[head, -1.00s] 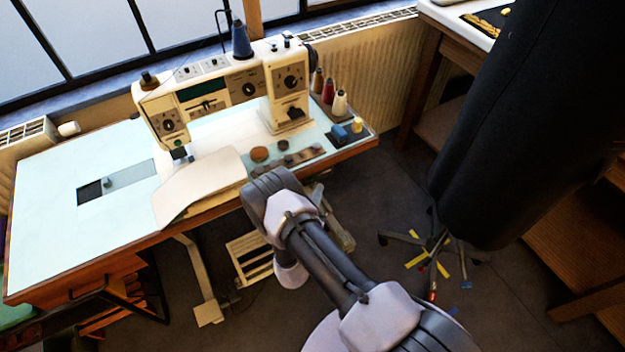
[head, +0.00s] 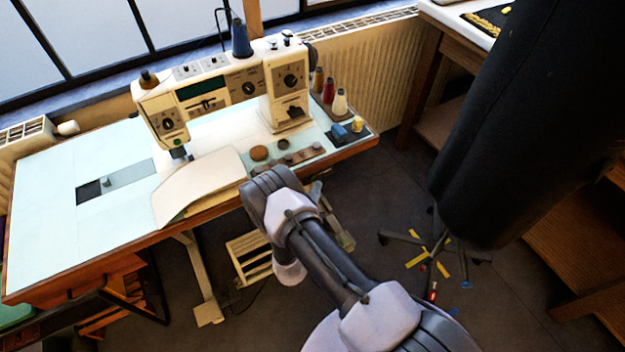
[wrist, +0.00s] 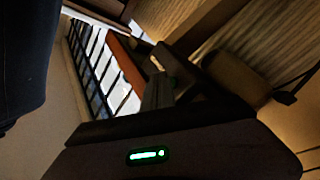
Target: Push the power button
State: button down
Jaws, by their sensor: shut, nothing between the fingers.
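A cream sewing machine (head: 225,88) stands at the back of the pale blue table (head: 45,215), with dials and small buttons on its front and top. I cannot tell which of them is the power button. My arm reaches toward the table's front edge in the head view, and its bent joint hides part of that edge. My gripper (wrist: 165,75) shows as dark, poorly lit shapes in the wrist view, shut and holding nothing. A small green light (wrist: 148,155) glows on a dark surface at the bottom of that view. No contact with the machine shows.
A round brown pad (head: 260,153) lies before the machine. A large dark hanging form (head: 530,120) fills the right side. A radiator (head: 368,62) is behind. The table's left part is mostly clear.

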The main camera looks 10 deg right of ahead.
jog(key=shift+w+a, duration=0.15)
jog(key=shift+w, duration=0.3)
dwell(0.6)
jog(key=shift+s+d+p, duration=0.25)
jog(key=shift+s+p, duration=0.1)
jog(key=shift+s, duration=0.5)
jog(key=s+d+p, duration=0.2)
jog(key=s+p, duration=0.2)
jog(key=s, duration=0.1)
jog(key=shift+s, duration=0.4)
